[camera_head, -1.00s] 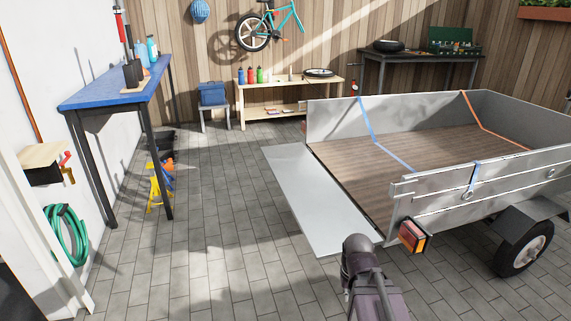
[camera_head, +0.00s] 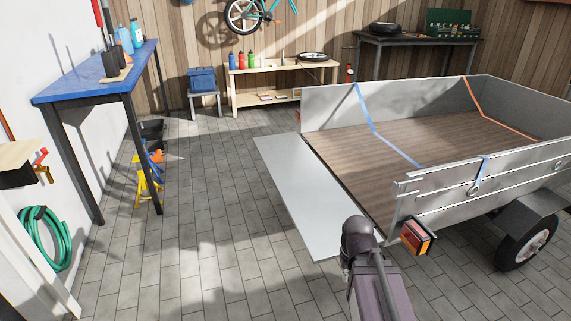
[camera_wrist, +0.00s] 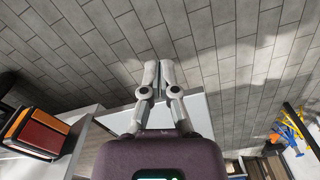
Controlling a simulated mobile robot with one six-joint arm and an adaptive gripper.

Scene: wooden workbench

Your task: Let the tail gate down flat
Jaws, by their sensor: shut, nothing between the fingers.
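The tail gate (camera_head: 300,195) is a plain pale grey panel at the open rear end of the trailer. It is folded down and reaches out to the left from the edge of the wooden bed (camera_head: 400,165), looking about level with it; a slight tilt cannot be ruled out. My gripper (camera_wrist: 160,64) is shut and empty in the wrist view, its fingertips over the paving beyond the pale panel edge. The tail gate also shows in the wrist view (camera_wrist: 198,107), partly hidden behind my gripper. In the head view my arm hides the fingers.
A red and orange tail light (camera_head: 416,237) sits at the trailer's near rear corner, close to my arm. A blue-topped workbench (camera_head: 100,72) stands at the left, with yellow stands (camera_head: 147,185) beneath it. The paving (camera_head: 215,220) left of the tail gate is clear.

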